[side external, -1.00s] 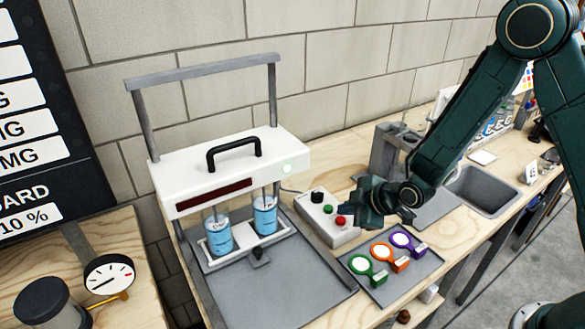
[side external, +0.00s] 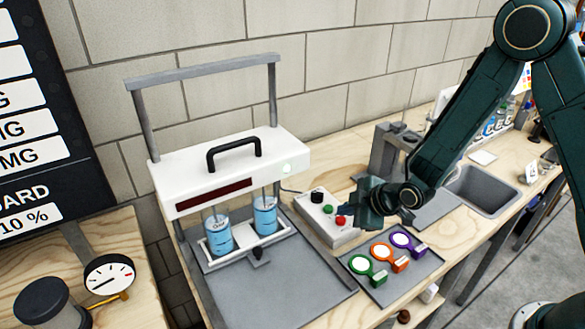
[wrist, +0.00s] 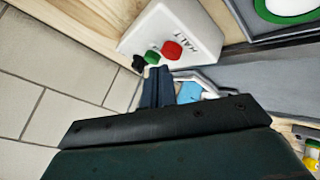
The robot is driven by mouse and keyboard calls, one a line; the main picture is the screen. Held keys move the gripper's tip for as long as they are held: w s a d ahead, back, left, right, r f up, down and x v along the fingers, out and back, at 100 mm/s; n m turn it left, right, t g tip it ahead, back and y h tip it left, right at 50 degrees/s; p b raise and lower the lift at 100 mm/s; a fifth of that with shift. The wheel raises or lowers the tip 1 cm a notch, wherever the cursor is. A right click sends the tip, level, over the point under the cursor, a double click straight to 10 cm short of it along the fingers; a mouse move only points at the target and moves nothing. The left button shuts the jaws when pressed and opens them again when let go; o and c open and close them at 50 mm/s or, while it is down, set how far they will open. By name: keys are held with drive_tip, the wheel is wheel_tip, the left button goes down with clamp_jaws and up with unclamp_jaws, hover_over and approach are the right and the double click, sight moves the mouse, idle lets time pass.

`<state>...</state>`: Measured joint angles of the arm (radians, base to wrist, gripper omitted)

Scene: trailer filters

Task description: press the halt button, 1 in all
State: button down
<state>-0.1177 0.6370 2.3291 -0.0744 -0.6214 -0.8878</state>
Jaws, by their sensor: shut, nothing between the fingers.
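A white control box (side external: 322,227) lies on the bench, with a black knob (side external: 317,196), a green button (side external: 328,209) and a red button (side external: 341,221) on its top. In the wrist view, the box carries the word HALT beside the red button (wrist: 173,50); the green button (wrist: 152,57) and black knob (wrist: 139,64) also show there. My gripper (side external: 358,204) is shut and empty, just right of the red button in the side view. In the wrist view its fingertips (wrist: 158,71) appear just below the red and green buttons; I cannot tell the exact gap.
A white press (side external: 230,168) with two blue-filled cylinders stands left of the box on a grey tray. A grey tray (side external: 385,289) with green, orange and purple filter holders lies in front of the box. A grey stand (side external: 386,155) and a sink (side external: 483,190) are behind my gripper.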

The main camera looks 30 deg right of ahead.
sight(345, 221)
drive_tip(key=shift+f, duration=0.8)
idle(1.1)
drive_tip(key=shift+r, duration=0.95)
idle(0.3)
drive_tip(key=shift+r, duration=2.5)
drive_tip(key=shift+r, duration=0.1)
